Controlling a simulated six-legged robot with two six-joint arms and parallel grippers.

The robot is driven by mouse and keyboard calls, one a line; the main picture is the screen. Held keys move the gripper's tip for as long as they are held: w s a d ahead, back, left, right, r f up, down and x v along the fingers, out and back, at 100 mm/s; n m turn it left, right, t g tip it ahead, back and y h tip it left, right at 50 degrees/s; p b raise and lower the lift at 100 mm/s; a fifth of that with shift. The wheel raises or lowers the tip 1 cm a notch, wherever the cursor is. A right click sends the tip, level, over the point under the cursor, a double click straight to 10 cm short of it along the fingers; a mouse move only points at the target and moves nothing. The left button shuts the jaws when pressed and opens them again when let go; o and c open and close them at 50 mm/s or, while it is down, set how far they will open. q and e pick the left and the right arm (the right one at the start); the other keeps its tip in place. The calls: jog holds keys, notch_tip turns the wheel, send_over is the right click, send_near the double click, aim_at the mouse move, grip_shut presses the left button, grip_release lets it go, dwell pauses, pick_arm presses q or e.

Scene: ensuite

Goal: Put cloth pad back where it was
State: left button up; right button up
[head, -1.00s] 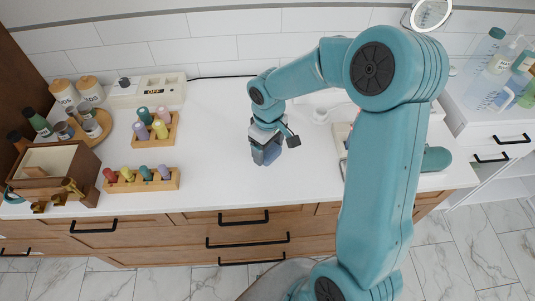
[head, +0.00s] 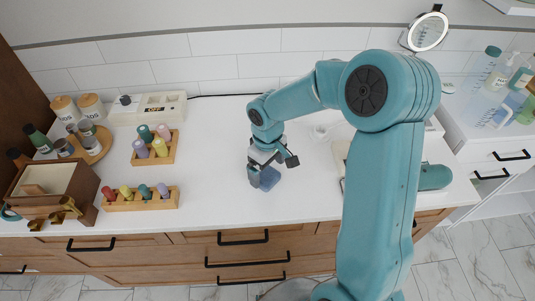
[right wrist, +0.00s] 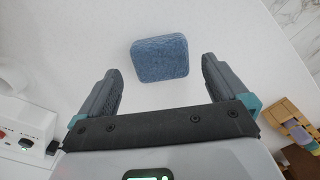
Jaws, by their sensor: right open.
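The cloth pad (head: 270,178) is a small blue rounded block on the white counter, near its front edge. In the right wrist view the pad (right wrist: 160,58) lies on the white surface, centred between the fingertip lines and mostly ahead of them, with clear gaps at both sides. My right gripper (head: 258,171) is just beside and above the pad in the head view, pointing down. Its two dark fingers (right wrist: 160,78) are wide apart with nothing between them. My left gripper is out of view.
On the left stand wooden peg blocks (head: 140,205), a brown box (head: 80,190) and a round tray of jars (head: 105,140). A white switch panel (head: 160,105) is at the wall. My right arm covers part of the counter's right side.

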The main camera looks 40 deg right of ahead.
aim_at(268, 175)
notch_tip(268, 175, up, 9)
jog(key=shift+s, duration=0.1)
dwell(0.7)
